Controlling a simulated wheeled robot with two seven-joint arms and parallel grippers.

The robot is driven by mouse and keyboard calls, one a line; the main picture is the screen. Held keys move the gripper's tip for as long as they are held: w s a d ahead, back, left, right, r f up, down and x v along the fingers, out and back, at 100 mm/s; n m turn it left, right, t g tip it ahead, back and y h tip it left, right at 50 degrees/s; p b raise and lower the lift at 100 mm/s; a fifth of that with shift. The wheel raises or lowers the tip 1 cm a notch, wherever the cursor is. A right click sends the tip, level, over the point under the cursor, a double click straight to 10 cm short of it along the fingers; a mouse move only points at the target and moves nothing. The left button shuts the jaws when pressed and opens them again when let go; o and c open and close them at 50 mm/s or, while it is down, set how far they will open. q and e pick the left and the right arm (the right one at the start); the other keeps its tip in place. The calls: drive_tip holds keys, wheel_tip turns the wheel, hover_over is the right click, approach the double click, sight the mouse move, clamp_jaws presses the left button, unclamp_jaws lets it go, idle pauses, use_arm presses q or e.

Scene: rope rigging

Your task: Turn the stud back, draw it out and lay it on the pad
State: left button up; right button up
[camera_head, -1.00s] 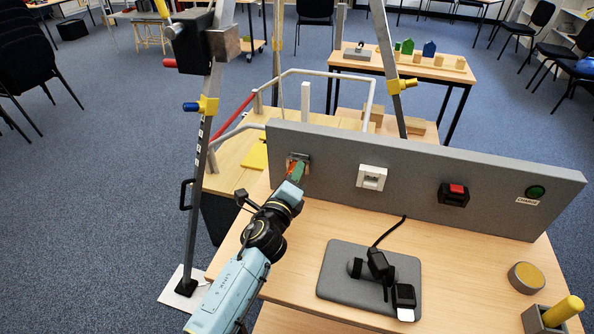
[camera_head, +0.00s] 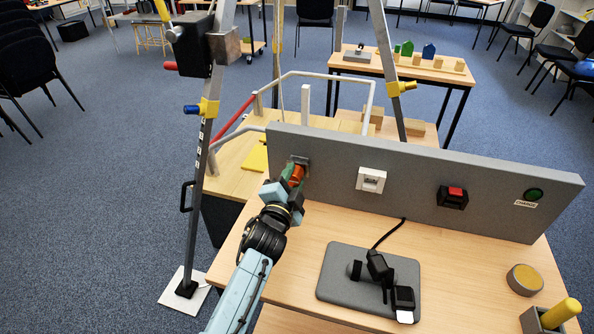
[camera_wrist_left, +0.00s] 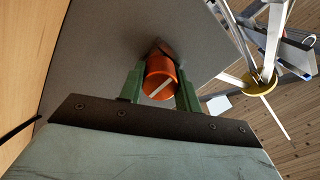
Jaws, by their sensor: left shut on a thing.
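The orange stud (camera_head: 297,173) is at the left end of the upright grey panel, in front of a small metal plate (camera_head: 303,160). In the left wrist view the stud (camera_wrist_left: 160,82) is a round orange cylinder with a slanted white line on its face. My left gripper (camera_head: 292,180) has its green fingers shut on either side of the stud. I cannot tell how far the stud sits in the panel. The grey pad (camera_head: 338,286) lies on the table to the right of my left arm.
The grey panel (camera_head: 415,187) carries a white socket (camera_head: 371,180), a red-and-black switch (camera_head: 453,196) and a green button (camera_head: 533,194). A round disc (camera_head: 524,279) and a yellow-handled holder (camera_head: 560,313) stand at the right.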

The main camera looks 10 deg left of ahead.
use_arm(q)
drive_tip(key=shift+r, duration=0.1)
drive_tip(key=shift+r+n+p, duration=0.1)
drive_tip(key=shift+n+p, duration=0.25)
drive_tip(key=shift+n, duration=0.75)
drive_tip(key=o, duration=0.9)
drive_tip(key=shift+w+n, duration=0.1)
drive_tip(key=shift+n, duration=0.3)
drive_tip(key=o, duration=0.4)
drive_tip(key=shift+f, duration=0.2)
